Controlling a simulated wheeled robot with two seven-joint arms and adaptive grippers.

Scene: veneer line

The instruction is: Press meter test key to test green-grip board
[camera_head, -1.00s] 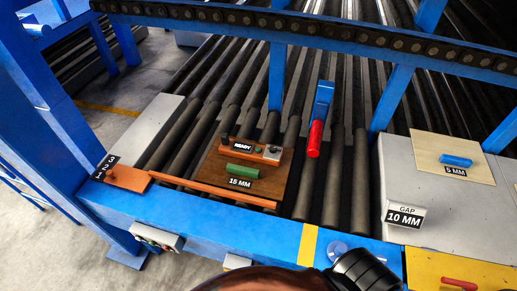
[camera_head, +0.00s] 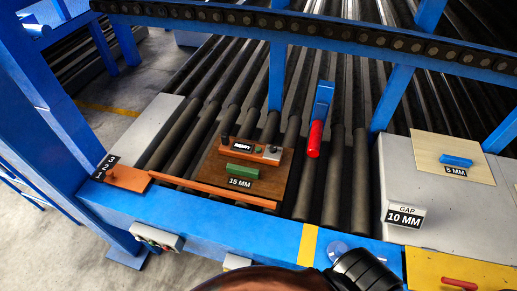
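The green-grip board (camera_head: 216,177) is a dark brown square lying on the rollers left of centre. Its green grip (camera_head: 242,172) stands above a label reading 15 or 18 MM. An orange meter (camera_head: 233,148) rests on the board's far part, with a dark display whose lettering is too small to read surely, a small green spot and a pale block (camera_head: 272,153) at its right end. Which part is the test key I cannot tell. Part of my own arm shows at the bottom edge. Neither gripper is in view.
An orange bar (camera_head: 212,192) lies along the near roller edge. A red-ended blue lever (camera_head: 315,138) stands right of the board. A yellow panel (camera_head: 430,270) is near right.

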